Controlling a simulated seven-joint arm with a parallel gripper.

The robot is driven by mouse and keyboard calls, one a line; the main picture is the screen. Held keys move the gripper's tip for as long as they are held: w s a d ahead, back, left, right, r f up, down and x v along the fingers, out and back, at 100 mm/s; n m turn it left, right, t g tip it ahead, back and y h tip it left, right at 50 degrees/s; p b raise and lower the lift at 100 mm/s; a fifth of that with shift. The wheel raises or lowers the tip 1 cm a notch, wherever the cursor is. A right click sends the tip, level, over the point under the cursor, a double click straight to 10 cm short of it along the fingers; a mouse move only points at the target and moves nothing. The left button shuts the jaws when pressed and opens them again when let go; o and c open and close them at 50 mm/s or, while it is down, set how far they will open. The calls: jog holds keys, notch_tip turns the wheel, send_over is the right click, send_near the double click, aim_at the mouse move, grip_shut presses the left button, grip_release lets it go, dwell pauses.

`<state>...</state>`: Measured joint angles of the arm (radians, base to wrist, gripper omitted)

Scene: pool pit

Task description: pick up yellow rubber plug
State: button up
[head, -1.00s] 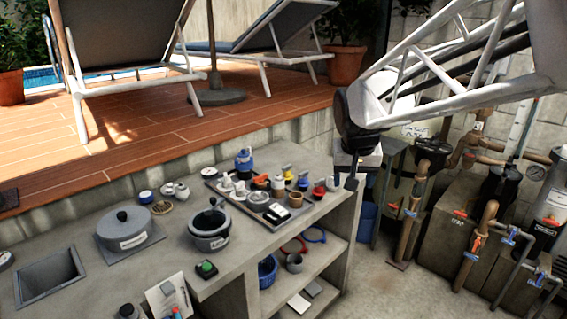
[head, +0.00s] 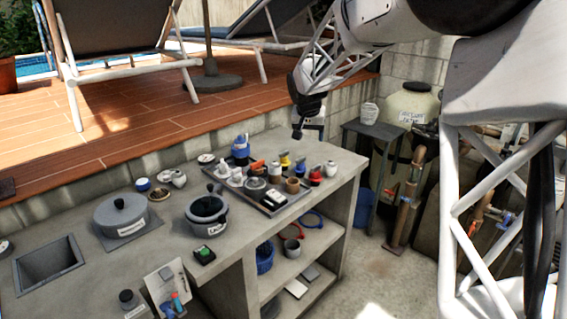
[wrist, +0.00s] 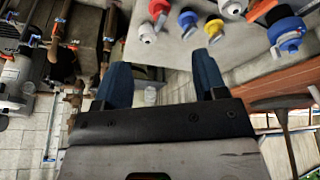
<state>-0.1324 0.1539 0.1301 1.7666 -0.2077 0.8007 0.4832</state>
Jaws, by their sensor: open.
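The yellow plug (head: 284,160) is a small yellow piece among other small parts on a dark tray (head: 272,206) at the counter's far right end.
Red (head: 314,177) and white parts stand close beside the yellow plug. The raised wooden deck (head: 170,120) borders the counter behind.

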jog(key=w+a+f, duration=0.4)
jog(key=w+f, duration=0.2)
jog(key=w, duration=0.5)
jog(key=m, duration=0.1)
send_over(283, 153)
jog(key=s, duration=0.2)
jog(key=shift+t, duration=0.3)
jog(key=f, duration=0.5)
jog(key=a+f, duration=0.1)
jog(key=f, duration=0.1)
jog(key=shift+s+f, duration=0.1)
jog(key=shift+f, duration=0.35)
jog(key=shift+x, duration=1.35)
jog(key=shift+d, duration=0.1)
jog(key=shift+x, duration=2.55)
jog(key=shift+d, duration=0.15)
